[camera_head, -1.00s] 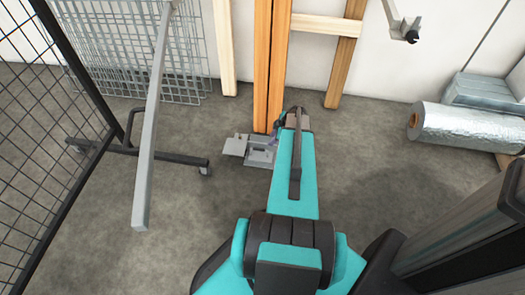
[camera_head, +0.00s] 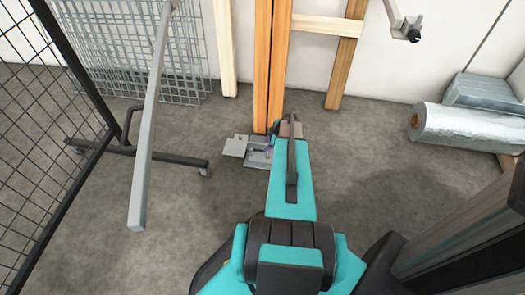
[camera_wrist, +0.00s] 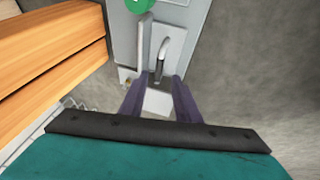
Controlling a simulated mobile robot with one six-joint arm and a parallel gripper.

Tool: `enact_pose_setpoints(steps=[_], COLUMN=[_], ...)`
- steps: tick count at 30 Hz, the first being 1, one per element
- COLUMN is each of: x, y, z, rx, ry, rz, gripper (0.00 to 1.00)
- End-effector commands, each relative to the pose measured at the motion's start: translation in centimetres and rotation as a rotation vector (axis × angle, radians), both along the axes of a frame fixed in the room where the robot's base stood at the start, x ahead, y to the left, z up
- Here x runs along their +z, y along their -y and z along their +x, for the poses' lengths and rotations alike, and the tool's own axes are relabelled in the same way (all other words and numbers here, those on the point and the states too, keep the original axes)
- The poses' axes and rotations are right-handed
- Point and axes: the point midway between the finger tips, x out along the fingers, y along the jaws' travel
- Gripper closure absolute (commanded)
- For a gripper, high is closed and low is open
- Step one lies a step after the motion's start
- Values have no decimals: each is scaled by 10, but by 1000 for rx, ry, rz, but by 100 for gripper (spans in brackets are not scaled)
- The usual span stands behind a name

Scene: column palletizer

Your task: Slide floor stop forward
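The floor stop (camera_head: 258,158) is a grey metal fitting on the floor at the foot of the wooden posts, with a flat plate on its left. My arm hides part of it in the head view. In the wrist view its grey plate (camera_wrist: 127,38) carries a green round sticker with a white mark (camera_wrist: 137,4), and a bent metal handle (camera_wrist: 162,58) stands near a raised bar. My gripper (camera_wrist: 158,82) has two purple fingers apart, with the handle just beyond and between their tips. I cannot tell whether they touch it.
Wooden posts (camera_head: 272,70) rise right beside the stop. A wheeled stand with a grey bar (camera_head: 150,125) and a mesh panel (camera_head: 40,130) are at left. A foil roll (camera_head: 460,126) lies at right. The floor between is clear.

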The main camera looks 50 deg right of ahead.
Motion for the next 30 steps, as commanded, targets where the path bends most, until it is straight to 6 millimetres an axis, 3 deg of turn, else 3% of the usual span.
enact_pose_setpoints(steps=[6, 13, 27, 30], x=[-32, -54, -61, -61], y=[-1, -2, -3, -3], z=[14, 25, 28, 28], rx=[1, 1, 0, 0], ry=[-1, -1, 1, 1], rz=[0, -1, -1, -1], gripper=[71, 71, 71, 86])
